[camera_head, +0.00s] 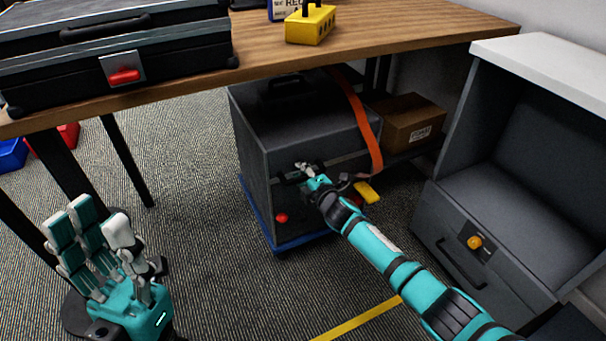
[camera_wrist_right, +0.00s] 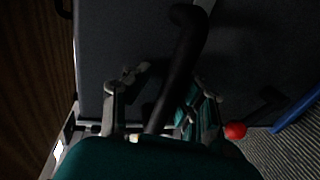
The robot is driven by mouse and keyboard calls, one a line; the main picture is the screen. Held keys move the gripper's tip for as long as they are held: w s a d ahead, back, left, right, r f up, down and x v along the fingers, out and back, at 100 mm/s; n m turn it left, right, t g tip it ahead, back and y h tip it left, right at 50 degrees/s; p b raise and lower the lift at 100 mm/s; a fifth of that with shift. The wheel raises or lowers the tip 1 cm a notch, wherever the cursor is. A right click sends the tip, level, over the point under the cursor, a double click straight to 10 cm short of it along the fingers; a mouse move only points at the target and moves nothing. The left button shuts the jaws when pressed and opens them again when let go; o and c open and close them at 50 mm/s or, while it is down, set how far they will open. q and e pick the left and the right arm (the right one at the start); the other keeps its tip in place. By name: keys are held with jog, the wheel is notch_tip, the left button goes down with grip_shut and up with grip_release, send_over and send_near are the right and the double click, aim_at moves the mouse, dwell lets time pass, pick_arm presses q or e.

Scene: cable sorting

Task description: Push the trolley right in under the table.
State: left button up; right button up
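The trolley is a dark grey case (camera_head: 308,128) on a blue base (camera_head: 262,238). It stands partly under the wooden table (camera_head: 380,38), with its near side close to the table's front edge. My right gripper (camera_head: 308,172) is at the case's near face, by its black handle. In the right wrist view the black handle bar (camera_wrist_right: 182,65) runs between the spread fingers of my right gripper (camera_wrist_right: 160,95); I cannot tell whether they touch it. My left gripper (camera_head: 92,235) is open and empty, fingers up, at the lower left, away from the trolley.
An orange strap (camera_head: 362,120) hangs beside the case. A cardboard box (camera_head: 408,122) is to its right, under the table. A yellow object (camera_head: 367,192) lies near the trolley's right side. A grey cabinet (camera_head: 490,235) stands right. A yellow floor line (camera_head: 360,319) crosses the carpet in front.

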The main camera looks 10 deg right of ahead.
jog(key=shift+o, duration=1)
jog(key=shift+f, duration=0.1)
jog(key=shift+s+d, duration=0.1)
jog(key=shift+s+d, duration=0.1)
jog(key=shift+s, duration=0.15)
jog(key=v, duration=1.1)
jog(key=shift+s, duration=0.2)
